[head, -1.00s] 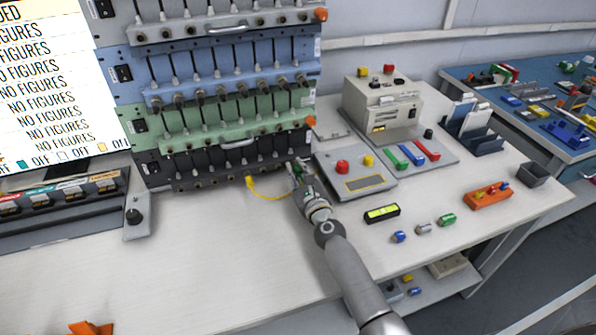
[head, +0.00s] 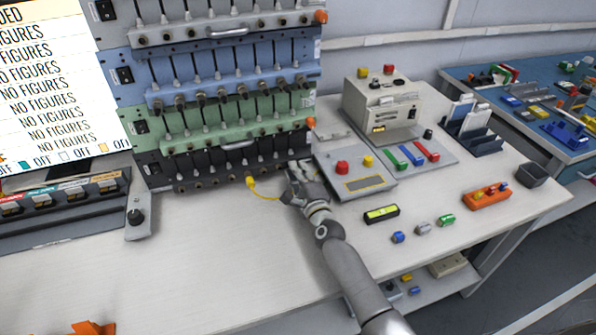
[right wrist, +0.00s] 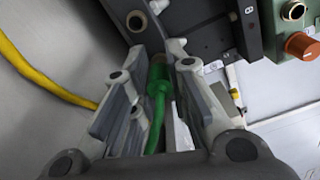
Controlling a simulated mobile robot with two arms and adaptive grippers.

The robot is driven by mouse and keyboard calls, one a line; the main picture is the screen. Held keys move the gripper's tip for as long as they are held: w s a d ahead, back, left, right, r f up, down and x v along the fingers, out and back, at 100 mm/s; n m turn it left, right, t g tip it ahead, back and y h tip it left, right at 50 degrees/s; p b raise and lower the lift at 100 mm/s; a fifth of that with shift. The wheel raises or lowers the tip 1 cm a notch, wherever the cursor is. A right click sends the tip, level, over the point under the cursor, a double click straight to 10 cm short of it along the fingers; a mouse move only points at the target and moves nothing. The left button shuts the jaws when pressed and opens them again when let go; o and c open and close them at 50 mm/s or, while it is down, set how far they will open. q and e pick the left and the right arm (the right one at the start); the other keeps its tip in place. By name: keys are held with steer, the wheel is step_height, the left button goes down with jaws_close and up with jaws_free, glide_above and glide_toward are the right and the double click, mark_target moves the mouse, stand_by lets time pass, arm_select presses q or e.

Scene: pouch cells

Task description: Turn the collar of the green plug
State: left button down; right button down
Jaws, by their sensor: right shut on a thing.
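The green plug (right wrist: 158,84) is between the fingers of my right gripper (right wrist: 156,52) in the right wrist view, its green cable running down toward the palm. My right gripper is shut on it. The plug's front end points at the dark lowest row of the rack; a small brownish-grey part, perhaps the collar, shows just ahead of the green body, partly hidden by the fingers. Whether it sits fully in a socket I cannot tell. In the head view my right gripper (head: 296,180) is at the rack's lower right corner and hides the plug. My left gripper is not in view.
A yellow cable (head: 262,193) hangs from the rack's bottom row, left of my right gripper; it also shows in the wrist view (right wrist: 45,78). A grey panel with a red button (head: 342,167) stands close on the right. The white bench (head: 220,250) in front is clear.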

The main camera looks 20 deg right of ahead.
steer(key=shift+f+n+p, duration=0.1)
steer(key=shift+n+p, duration=0.25)
steer(key=shift+n, duration=1.85)
steer(key=c, duration=1.3)
jaws_free()
steer(key=shift+c, duration=0.2)
steer(key=shift+s, duration=0.1)
steer(key=s, duration=1.2)
steer(key=shift+d, duration=0.15)
